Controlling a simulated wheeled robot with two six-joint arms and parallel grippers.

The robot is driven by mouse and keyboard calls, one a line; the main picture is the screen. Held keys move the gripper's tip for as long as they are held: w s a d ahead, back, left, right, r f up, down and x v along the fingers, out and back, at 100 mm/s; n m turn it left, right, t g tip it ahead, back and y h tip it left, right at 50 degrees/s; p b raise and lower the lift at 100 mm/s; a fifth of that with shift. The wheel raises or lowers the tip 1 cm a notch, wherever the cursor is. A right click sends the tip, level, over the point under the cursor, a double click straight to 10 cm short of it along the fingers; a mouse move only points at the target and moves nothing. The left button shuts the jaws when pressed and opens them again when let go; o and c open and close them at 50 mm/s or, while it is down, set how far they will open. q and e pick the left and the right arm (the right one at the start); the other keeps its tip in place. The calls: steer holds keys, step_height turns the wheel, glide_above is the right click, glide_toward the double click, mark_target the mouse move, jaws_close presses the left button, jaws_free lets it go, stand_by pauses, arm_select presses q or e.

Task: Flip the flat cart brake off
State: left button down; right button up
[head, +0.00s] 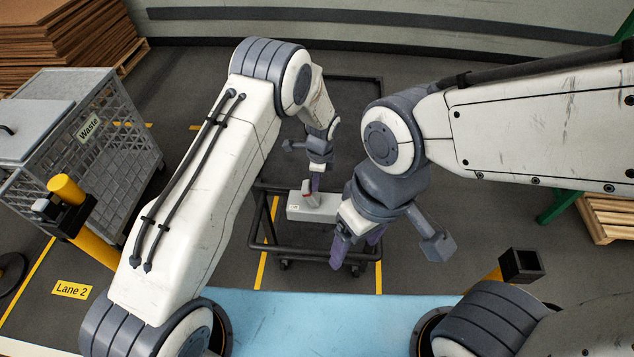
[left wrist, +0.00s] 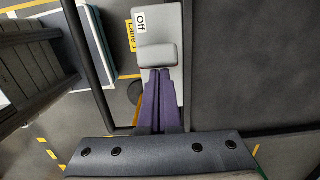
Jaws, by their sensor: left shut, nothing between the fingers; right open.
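The flat cart (head: 370,80) is a dark framed platform in the middle of the head view. Its brake box (head: 318,211) is a light grey block on the cart's near end rail, with a grey and reddish lever (head: 309,195) on top. In the left wrist view the box (left wrist: 167,15) bears an "Off" label, and the lever's grey pad (left wrist: 158,55) lies below that label. My left gripper (head: 316,186) is shut and empty, its purple fingertips (left wrist: 158,72) right at the pad's edge; I cannot tell if they touch. My right gripper (head: 356,254) is open and empty, right of the box.
A light blue surface (head: 300,325) lies in front. Stacked brown boards (head: 70,30) are at the back left and a wooden pallet (head: 605,215) at the right.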

arm_select(q)
steer(key=shift+a, duration=0.4)
steer(key=d+r+b, duration=0.3)
steer(key=r, duration=0.8)
steer(key=shift+r, duration=0.2)
steer(key=shift+s+d+r, duration=0.1)
steer(key=shift+s, duration=0.05)
